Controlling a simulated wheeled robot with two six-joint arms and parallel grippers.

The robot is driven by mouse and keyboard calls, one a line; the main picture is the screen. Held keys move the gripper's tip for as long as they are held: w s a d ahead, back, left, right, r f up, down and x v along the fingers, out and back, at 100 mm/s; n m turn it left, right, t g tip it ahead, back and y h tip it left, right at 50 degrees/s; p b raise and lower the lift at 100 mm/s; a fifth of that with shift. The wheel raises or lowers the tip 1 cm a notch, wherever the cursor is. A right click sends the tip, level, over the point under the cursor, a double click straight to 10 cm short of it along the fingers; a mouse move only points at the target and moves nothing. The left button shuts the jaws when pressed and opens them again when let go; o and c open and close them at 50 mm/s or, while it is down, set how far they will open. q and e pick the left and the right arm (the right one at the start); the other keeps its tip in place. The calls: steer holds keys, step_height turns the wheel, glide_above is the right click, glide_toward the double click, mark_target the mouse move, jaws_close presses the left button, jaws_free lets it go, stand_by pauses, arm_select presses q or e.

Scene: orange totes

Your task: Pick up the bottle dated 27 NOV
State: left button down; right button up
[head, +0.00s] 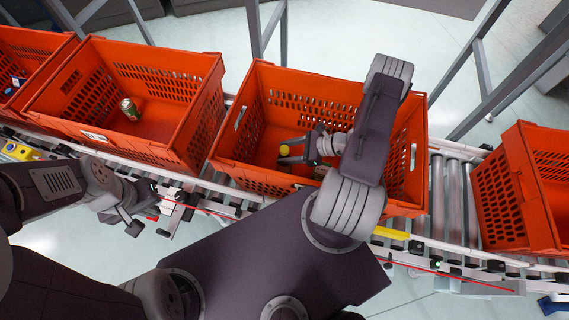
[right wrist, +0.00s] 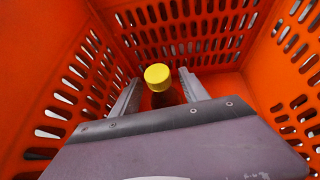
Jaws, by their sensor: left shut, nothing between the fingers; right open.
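A dark bottle with a yellow cap (right wrist: 158,75) stands inside the middle orange tote (head: 310,80). Its yellow cap also shows in the head view (head: 284,150). No date can be read on it. My right gripper (right wrist: 160,92) reaches into this tote and is open, with one finger on each side of the bottle. Whether the fingers touch it cannot be told. The bottle's lower part is hidden behind the gripper body in the right wrist view. My left gripper (head: 131,222) is shut and empty, in front of the conveyor at the left.
A left orange tote (head: 190,65) holds a green can (head: 130,109). Another orange tote (head: 520,185) stands at the right, past bare rollers (head: 452,205). The perforated walls of the middle tote surround my right gripper.

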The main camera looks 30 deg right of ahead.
steer(key=shift+w+a+f, duration=0.2)
steer(key=shift+w+a, duration=0.1)
steer(key=shift+a, duration=0.05)
jaws_close()
stand_by(1.2)
